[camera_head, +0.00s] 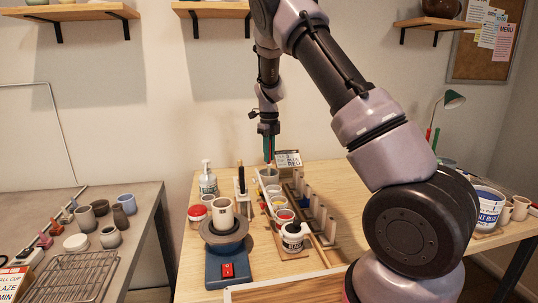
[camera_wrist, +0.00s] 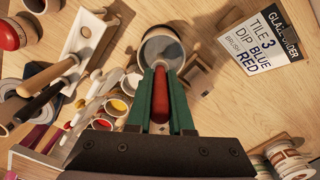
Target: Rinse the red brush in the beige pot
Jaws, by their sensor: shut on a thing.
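My gripper (camera_wrist: 161,98) is shut on the red brush (camera_wrist: 160,92), whose red handle lies between the green fingers. In the head view my gripper (camera_head: 268,143) points down above the back of the wooden table. A round beige-grey pot (camera_wrist: 147,48) with a grey inside is straight ahead of the fingers in the wrist view. It also shows below my gripper in the head view (camera_head: 268,177). The brush's lower end is hidden by its handle, so I cannot tell whether the tip is inside the pot.
A glaze order card (camera_wrist: 258,45) stands behind the pot. Several paint cups (camera_head: 281,205) and a rack of upright tiles (camera_head: 317,215) stand in front. A white tray (camera_wrist: 86,35) with tools is close by. A blue pottery wheel (camera_head: 228,262) is at the front left.

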